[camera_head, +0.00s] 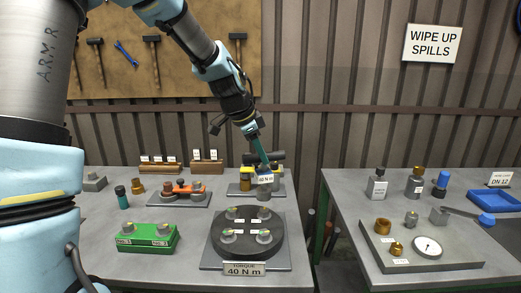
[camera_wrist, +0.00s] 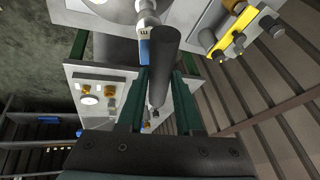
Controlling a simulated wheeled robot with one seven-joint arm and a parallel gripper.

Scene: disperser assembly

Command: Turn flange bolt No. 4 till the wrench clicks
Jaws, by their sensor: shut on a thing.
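My gripper (camera_head: 267,167) is above the back of the left bench, behind the flange. It is shut on the dark handle of the torque wrench, which shows between the fingers in the wrist view (camera_wrist: 162,65). A blue part and a silver end show beside the handle. A 40 N m label shows just below the fingers in the head view. The round dark flange (camera_head: 247,250) sits on a grey plate at the front, with several bolts on top. Their number labels are too small to read, so I cannot tell which is No. 4. The wrench is apart from the flange bolts.
A stand with yellow parts (camera_head: 246,172) is close to my gripper. A green block (camera_head: 147,238) and an orange tool on a plate (camera_head: 180,198) are at left. A right bench holds a gauge (camera_head: 427,247) and a blue tray (camera_head: 495,201). A gap separates the benches.

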